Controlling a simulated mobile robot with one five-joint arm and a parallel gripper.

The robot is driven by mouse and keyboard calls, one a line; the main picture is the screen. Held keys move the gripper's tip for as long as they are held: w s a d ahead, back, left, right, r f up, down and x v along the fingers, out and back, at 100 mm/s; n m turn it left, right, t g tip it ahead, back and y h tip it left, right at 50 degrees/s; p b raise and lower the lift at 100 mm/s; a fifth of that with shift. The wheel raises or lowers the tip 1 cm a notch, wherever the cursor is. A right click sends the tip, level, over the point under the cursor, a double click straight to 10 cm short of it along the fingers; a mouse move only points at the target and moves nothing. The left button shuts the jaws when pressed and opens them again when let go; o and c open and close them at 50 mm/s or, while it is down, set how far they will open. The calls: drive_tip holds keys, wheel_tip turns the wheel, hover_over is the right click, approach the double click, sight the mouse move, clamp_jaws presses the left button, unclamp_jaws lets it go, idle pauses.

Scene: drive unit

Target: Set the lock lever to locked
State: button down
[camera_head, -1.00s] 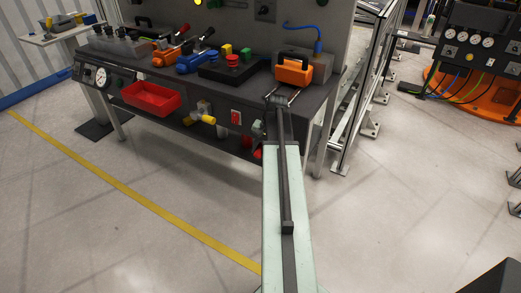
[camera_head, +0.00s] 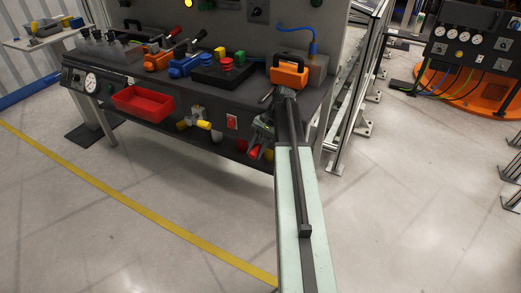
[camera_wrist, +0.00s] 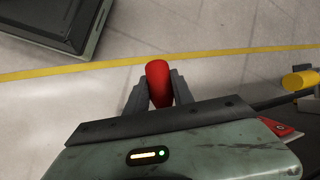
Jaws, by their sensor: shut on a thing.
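A red handle (camera_wrist: 158,82) stands between the two grey fingers of my gripper (camera_wrist: 156,90) in the wrist view. The fingers are shut on it. In the head view my gripper (camera_head: 257,145) is low in front of the right part of the bench, with the red handle (camera_head: 253,153) at its tip. I take this handle to be the lock lever's grip. Its pivot and any position marks are hidden by my gripper and arm, so I cannot tell its setting.
A yellow-handled valve (camera_head: 205,125) and a red-and-white plate (camera_head: 232,121) are on the bench front, left of my gripper. A red bin (camera_head: 143,102) hangs farther left. The floor in front is clear.

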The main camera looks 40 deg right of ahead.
sight(256, 147)
drive_tip(key=c, duration=1.1)
unclamp_jaws()
drive_tip(key=shift+w+d, duration=0.15)
drive_tip(key=shift+d, duration=0.1)
drive_tip(key=shift+a, duration=0.15)
drive_tip(key=shift+a+r, duration=0.1)
drive_tip(key=shift+r, duration=0.15)
wheel_tip(256, 147, up, 3)
drive_tip(key=p, duration=0.3)
drive_tip(key=shift+w+r+p, duration=0.1)
drive_tip(key=shift+p, duration=0.25)
drive_tip(key=s+a, duration=0.2)
drive_tip(key=s, duration=0.3)
drive_tip(key=s+a, duration=0.2)
drive_tip(key=s, duration=0.2)
drive_tip(key=s+a+r+p, duration=0.1)
drive_tip(key=s+a, duration=0.1)
drive_tip(key=s, duration=0.3)
drive_tip(key=shift+s+a+r, duration=0.1)
drive_tip(key=shift+s+a, duration=0.2)
drive_tip(key=shift+a, duration=0.1)
